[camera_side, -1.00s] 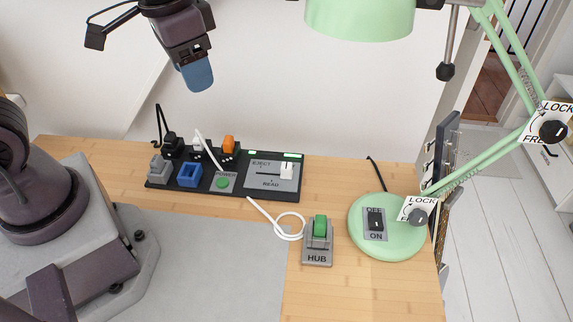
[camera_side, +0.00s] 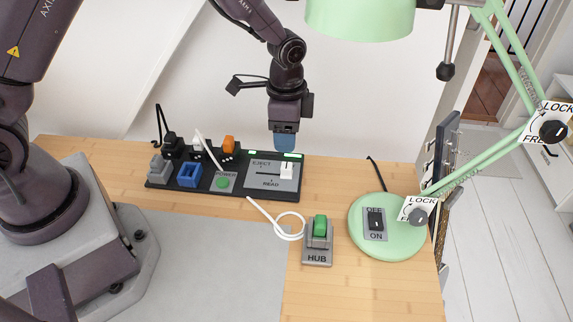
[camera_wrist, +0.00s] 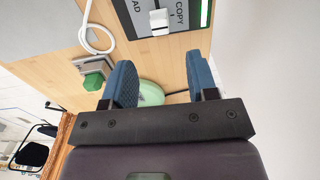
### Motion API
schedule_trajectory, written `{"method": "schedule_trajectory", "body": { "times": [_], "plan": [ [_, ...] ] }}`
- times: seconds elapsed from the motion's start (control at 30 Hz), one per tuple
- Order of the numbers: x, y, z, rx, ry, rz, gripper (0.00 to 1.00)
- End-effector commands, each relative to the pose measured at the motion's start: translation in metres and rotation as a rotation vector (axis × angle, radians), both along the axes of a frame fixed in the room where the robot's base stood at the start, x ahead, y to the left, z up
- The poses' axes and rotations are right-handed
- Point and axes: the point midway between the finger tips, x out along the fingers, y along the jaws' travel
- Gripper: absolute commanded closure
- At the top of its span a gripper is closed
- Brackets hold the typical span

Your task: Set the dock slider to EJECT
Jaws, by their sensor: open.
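The dock (camera_side: 209,182) is a black strip on the desk with a grey slider plate (camera_side: 260,183) at its right end. The plate reads EJECT at its upper left and READ at the bottom; COPY shows beside the knob in the wrist view. The white slider knob (camera_side: 287,170) stands at the right end of its slot; it also shows in the wrist view (camera_wrist: 159,19). My gripper (camera_side: 285,148) is above the dock's right end, near the knob. In the wrist view my gripper (camera_wrist: 160,62) has its two blue fingers apart and empty, with the knob beyond their tips.
A HUB switch (camera_side: 319,230) and a white cable (camera_side: 290,230) lie in front. The green lamp base (camera_side: 372,245) is at right; its shade (camera_side: 360,17) hangs right of my arm.

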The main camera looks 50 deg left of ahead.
Motion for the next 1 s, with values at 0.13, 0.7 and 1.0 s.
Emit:
{"method": "schedule_trajectory", "body": {
  "times": [0.13, 0.7, 1.0],
  "plan": [
    [-0.001, 0.000, -0.035, 0.000, 0.006, 0.001, 0.47],
    [0.000, 0.000, -0.096, 0.000, 0.000, 0.003, 0.47],
    [0.000, 0.000, -0.096, 0.000, 0.000, 0.003, 0.72]
  ]
}}
